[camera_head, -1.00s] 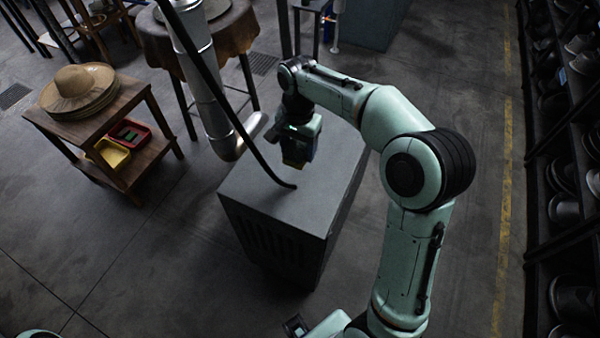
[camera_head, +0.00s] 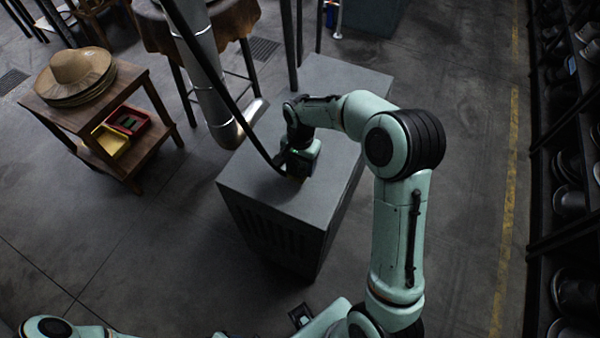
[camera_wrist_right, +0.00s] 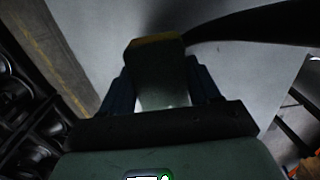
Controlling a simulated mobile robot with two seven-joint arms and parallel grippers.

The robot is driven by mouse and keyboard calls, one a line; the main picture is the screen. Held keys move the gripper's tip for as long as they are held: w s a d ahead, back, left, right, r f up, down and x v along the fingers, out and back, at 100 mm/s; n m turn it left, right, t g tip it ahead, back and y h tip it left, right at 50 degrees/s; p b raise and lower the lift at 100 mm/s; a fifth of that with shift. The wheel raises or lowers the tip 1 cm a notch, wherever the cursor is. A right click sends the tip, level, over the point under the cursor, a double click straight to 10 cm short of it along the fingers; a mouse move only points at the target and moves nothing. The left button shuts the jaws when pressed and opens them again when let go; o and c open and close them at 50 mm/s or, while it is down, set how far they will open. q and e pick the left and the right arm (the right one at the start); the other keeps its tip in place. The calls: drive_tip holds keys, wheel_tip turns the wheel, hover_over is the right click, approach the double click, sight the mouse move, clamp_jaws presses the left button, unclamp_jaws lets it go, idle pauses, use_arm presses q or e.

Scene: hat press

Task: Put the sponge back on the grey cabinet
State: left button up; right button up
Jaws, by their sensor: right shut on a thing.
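The grey cabinet (camera_head: 268,200) stands in the middle of the head view, its flat top mostly bare. My right gripper (camera_head: 298,174) points down, low over the near part of that top. It is shut on the sponge (camera_wrist_right: 157,72), a green block with a yellow face, which shows between the dark fingers in the right wrist view. In the head view the gripper hides nearly all of the sponge. I cannot tell whether it touches the top. Part of my left arm shows at the bottom left, but its gripper is out of view.
A thin black pipe (camera_head: 222,95) slants down to the cabinet top beside my right gripper. A silver duct (camera_head: 205,75) stands left of the cabinet. A wooden table (camera_head: 125,85) with straw hats and two small bins is at left. Dark hat shelves (camera_head: 565,160) line the right.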

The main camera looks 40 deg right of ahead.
sight(300, 173)
drive_tip(key=shift+f, duration=2.3)
drive_tip(key=shift+f, duration=0.15)
drive_tip(key=o, duration=0.9)
drive_tip(key=shift+o, duration=0.2)
wheel_tip(300, 173, up, 12)
drive_tip(key=shift+w+d+r+p, duration=0.15)
drive_tip(key=shift+r+p, duration=0.05)
drive_tip(key=shift+p, duration=0.15)
